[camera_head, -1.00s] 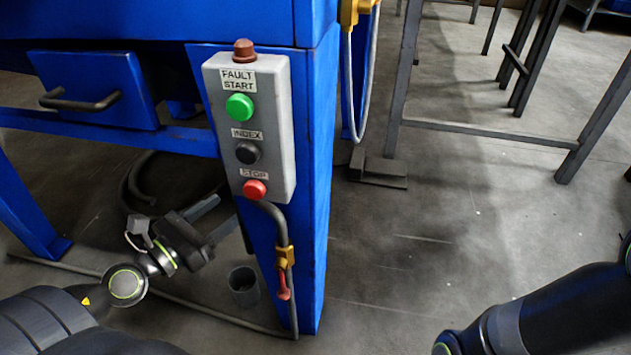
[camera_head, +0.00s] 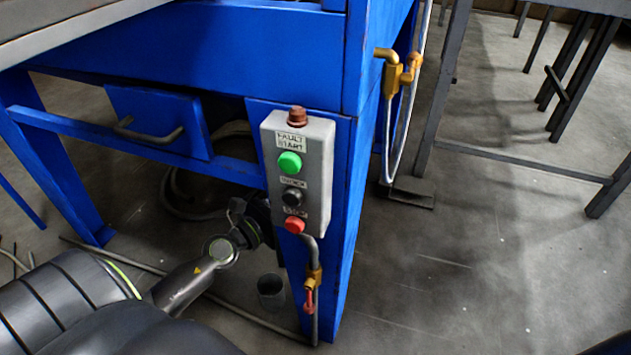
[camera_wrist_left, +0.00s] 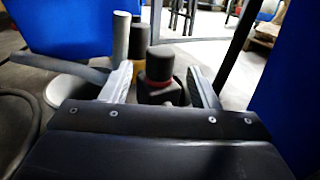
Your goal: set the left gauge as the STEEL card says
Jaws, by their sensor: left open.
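No gauge and no STEEL card can be made out in either view. My left arm (camera_head: 215,255) comes in from the lower left in the head view. Its wrist is beside the blue leg, left of the grey control box (camera_head: 318,180), and its fingertips cannot be made out there. In the left wrist view my left gripper (camera_wrist_left: 160,84) is open. A dark round-topped post with a red ring (camera_wrist_left: 160,68) shows between or just beyond its fingers; I cannot tell whether they touch. My right gripper is not in view.
The control box carries a green button (camera_head: 289,163), a black knob (camera_head: 292,195) and a red button (camera_head: 294,225). Below it hang a pipe and a red-handled valve (camera_head: 309,298). A grey cup (camera_head: 271,291) stands on the floor.

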